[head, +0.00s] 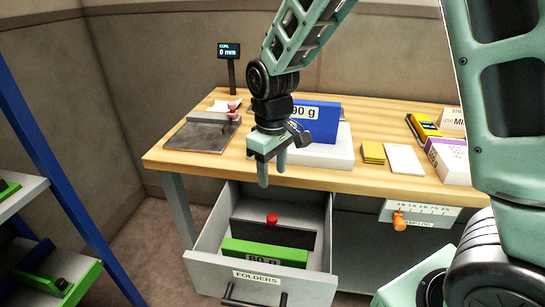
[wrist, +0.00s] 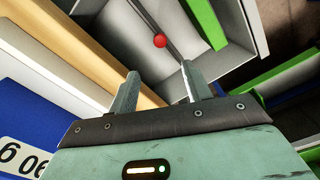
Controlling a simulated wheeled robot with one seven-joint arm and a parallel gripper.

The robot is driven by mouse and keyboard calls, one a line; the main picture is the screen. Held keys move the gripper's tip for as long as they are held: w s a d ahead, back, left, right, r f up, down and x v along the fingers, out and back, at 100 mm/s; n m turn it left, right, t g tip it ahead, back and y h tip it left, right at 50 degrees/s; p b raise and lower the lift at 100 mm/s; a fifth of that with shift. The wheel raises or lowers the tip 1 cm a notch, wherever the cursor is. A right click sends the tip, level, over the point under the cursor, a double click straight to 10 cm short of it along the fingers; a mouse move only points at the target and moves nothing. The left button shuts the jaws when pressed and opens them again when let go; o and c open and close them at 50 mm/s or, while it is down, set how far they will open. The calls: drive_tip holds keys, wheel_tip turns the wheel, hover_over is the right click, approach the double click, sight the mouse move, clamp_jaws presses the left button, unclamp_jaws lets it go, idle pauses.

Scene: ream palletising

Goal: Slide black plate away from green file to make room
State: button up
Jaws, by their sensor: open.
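The black plate (head: 297,236) stands upright across the open drawer, with a red knob (head: 272,219) on its top edge. The green file (head: 265,252), marked 80 g, stands in front of it, close to the drawer front. A narrow gap seems to lie between them. My gripper (head: 272,174) is open and empty, pointing down above the drawer's back part, behind and above the knob. In the wrist view the red knob (wrist: 160,40) lies just beyond the fingertips (wrist: 160,74), apart from them. The green file (wrist: 205,24) is to its right there.
The grey drawer (head: 206,242) labelled FOLDERS is pulled out below the wooden table (head: 172,161). Its space behind the plate looks empty. A blue 90 g file (head: 322,128) and white stack (head: 340,152) are close to my gripper. A blue-framed shelf (head: 50,150) stands left.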

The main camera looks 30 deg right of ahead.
sight(267, 222)
drive_tip(key=shift+r, duration=1.6)
drive_tip(key=shift+c, duration=0.3)
drive_tip(key=c, duration=0.5)
drive_tip(key=f+n, duration=0.1)
drive_tip(key=n, duration=0.2)
drive_tip(key=s+a+f+n+h+p, duration=0.1)
drive_tip(key=n, duration=0.2)
drive_tip(key=s+a+f+n+p, duration=0.1)
drive_tip(key=n, duration=0.1)
drive_tip(key=shift+s+a+f+n+t+h, duration=0.15)
drive_tip(key=shift+s+n+t+h, duration=0.15)
drive_tip(key=shift+n+h, duration=0.1)
clamp_jaws()
drive_tip(key=s+a+f+n+t+p, duration=0.1)
drive_tip(key=s+a+f+n+p, duration=0.3)
drive_tip(key=n, duration=0.8)
drive_tip(key=shift+n, duration=0.4)
drive_tip(key=shift+w+d+f+b, duration=0.35)
drive_tip(key=shift+w+d+f, duration=0.3)
drive_tip(key=shift+f, duration=1)
drive_tip(key=shift+w+d+f+b, duration=0.35)
drive_tip(key=shift+w+d+f, duration=0.35)
drive_tip(key=shift+f, duration=0.95)
drive_tip(key=shift+w+d+f+b, duration=0.4)
drive_tip(key=shift+w+f, duration=0.4)
drive_tip(key=shift+f, duration=0.85)
